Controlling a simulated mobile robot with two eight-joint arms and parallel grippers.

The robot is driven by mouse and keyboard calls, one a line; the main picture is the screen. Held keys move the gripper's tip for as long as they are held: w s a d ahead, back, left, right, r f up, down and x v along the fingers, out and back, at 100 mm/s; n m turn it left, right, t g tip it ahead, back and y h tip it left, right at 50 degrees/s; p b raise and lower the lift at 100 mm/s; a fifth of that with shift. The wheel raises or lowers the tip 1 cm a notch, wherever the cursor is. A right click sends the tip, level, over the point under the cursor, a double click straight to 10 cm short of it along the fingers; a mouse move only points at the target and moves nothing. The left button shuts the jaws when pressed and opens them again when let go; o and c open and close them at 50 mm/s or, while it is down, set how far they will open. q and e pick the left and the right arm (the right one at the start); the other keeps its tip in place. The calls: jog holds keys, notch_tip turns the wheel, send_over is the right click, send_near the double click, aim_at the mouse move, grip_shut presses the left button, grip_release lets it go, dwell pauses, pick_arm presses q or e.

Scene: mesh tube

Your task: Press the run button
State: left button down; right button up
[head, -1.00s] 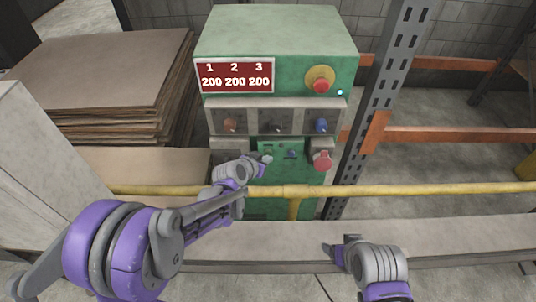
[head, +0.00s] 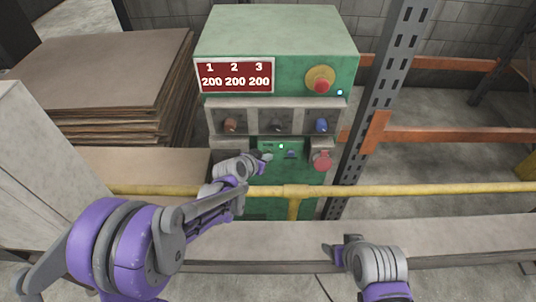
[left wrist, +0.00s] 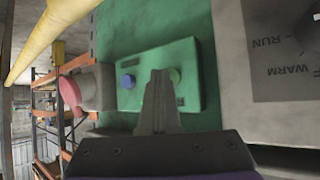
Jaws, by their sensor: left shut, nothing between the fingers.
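The green machine (head: 275,35) stands behind a yellow rail. Its small green control panel (head: 310,147) has a lit green light (head: 281,146) and a blue button (head: 291,155). In the left wrist view, the panel (left wrist: 192,95) carries a green button (left wrist: 175,76) and a blue button (left wrist: 128,81); I cannot read which is run. My left gripper (head: 267,157) is shut and empty, its tips at the panel beside the green button; contact is unclear. Its fingers also show in the left wrist view (left wrist: 158,78). My right gripper (head: 332,252) hangs low, away from the panel.
The yellow rail (head: 400,189) crosses in front of the machine. Above the panel are several knobs and a red mushroom button (head: 321,85). A red round part (head: 322,160) sits right of the panel. Stacked boards (head: 110,65) are at left, a rack post (head: 385,90) at right.

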pick_arm(q)
jog(key=shift+s, duration=0.4)
jog(key=s+b, duration=0.1)
jog(key=s, duration=0.5)
dwell(0.4)
dwell(0.7)
